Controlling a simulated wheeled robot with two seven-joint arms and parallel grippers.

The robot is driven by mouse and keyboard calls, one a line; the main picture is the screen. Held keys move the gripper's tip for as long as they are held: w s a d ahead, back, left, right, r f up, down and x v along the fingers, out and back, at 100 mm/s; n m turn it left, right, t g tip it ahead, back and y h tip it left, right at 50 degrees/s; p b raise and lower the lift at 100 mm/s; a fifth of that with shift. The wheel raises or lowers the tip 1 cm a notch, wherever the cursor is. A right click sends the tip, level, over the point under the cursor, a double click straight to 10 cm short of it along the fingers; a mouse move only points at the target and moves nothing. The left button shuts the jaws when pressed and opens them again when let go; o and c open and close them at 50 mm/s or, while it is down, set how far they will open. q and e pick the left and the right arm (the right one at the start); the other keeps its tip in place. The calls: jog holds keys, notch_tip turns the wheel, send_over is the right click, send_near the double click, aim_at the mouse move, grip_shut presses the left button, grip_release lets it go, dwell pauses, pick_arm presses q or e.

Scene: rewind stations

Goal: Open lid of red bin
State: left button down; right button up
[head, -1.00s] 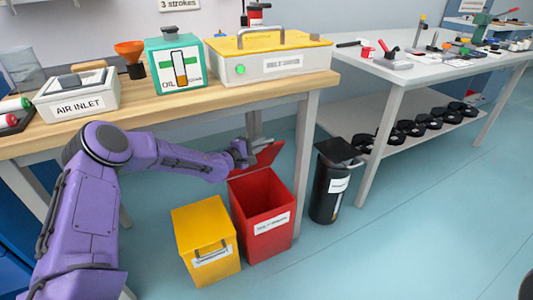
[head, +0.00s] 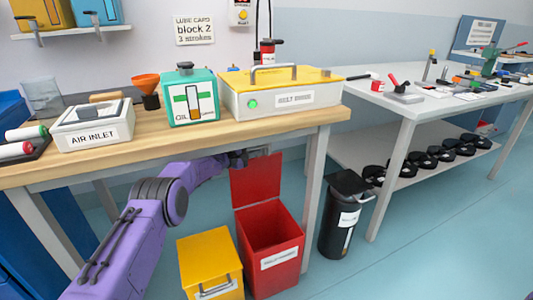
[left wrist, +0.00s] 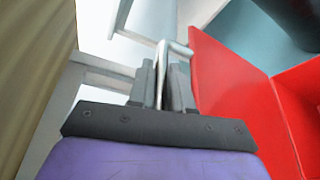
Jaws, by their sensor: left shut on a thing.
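The red bin (head: 270,236) stands on the floor in front of the wooden bench, its top open. Its red lid (head: 257,180) stands about upright at the bin's back edge. My left gripper (head: 238,158) is at the lid's upper left corner, under the bench top. In the left wrist view the gripper (left wrist: 166,85) is shut on a thin metal lid handle (left wrist: 161,62), beside the red lid (left wrist: 222,75). The bin's interior (left wrist: 298,110) shows at the right there. My right gripper is not in view.
A yellow bin (head: 209,262) stands close to the left of the red bin. A black bin (head: 345,215) stands to the right, past a bench leg (head: 312,185). The wooden bench top (head: 140,130) is just above my gripper. Floor at the right is clear.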

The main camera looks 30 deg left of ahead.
pick_arm(q)
jog(key=shift+w+a, duration=0.15)
jog(key=shift+a, duration=0.1)
jog(key=c, duration=1.1)
grip_release()
jog(key=shift+d, duration=0.15)
